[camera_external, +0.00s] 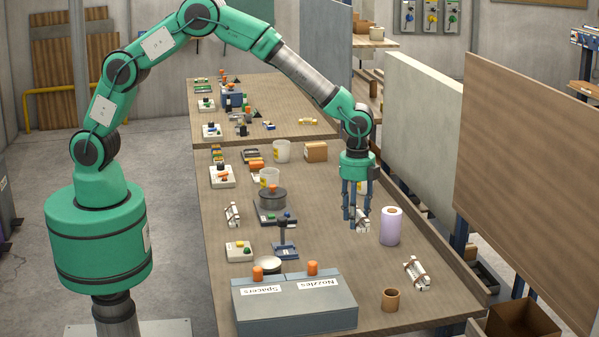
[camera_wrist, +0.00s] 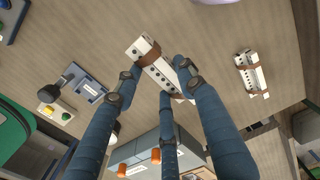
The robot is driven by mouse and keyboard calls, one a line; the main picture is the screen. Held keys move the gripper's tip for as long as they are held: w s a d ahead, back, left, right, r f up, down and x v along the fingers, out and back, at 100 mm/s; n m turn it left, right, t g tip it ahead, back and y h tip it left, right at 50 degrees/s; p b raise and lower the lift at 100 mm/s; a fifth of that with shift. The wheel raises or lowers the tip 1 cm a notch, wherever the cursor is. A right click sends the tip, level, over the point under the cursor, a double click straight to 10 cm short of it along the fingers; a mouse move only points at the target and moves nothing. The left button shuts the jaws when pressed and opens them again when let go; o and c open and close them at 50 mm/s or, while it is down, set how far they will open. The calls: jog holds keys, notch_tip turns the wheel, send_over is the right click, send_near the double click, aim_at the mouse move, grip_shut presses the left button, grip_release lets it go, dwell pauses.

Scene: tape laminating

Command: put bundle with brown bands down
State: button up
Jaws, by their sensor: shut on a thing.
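The white bundle with brown bands (camera_external: 363,222) is between the fingers of my gripper (camera_external: 357,212), over the right part of the near table (camera_external: 330,250). In the wrist view the bundle (camera_wrist: 158,68) lies slantwise with a brown band showing near its upper end. The blue fingers of my gripper (camera_wrist: 160,85) are closed around it, and its lower end is partly hidden by them. I cannot tell whether the bundle touches the table top or hangs just above it.
A similar banded bundle (camera_external: 416,273) lies towards the near right edge, and another (camera_external: 233,214) lies at left. A lilac roll (camera_external: 391,226) stands just right of my gripper. A brown cup (camera_external: 390,300) and a grey box (camera_external: 295,305) labelled Spacers and Nozzles are nearer.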

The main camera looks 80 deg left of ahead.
jog(key=w+a+n+b, duration=0.1)
jog(key=w+a, duration=0.1)
jog(key=a, duration=0.7)
jog(key=w+a+n, duration=0.1)
jog(key=w+a, duration=0.2)
jog(key=a, duration=0.5)
jog(key=n+b, duration=0.2)
jog(key=n, duration=0.4)
send_over(304, 176)
jog(key=shift+d+r, duration=0.1)
jog(key=shift+d, duration=0.05)
jog(key=shift+f+b, duration=0.8)
jog(key=shift+f, duration=2.3)
jog(key=shift+f+b, duration=0.4)
jog(key=shift+f, duration=1.5)
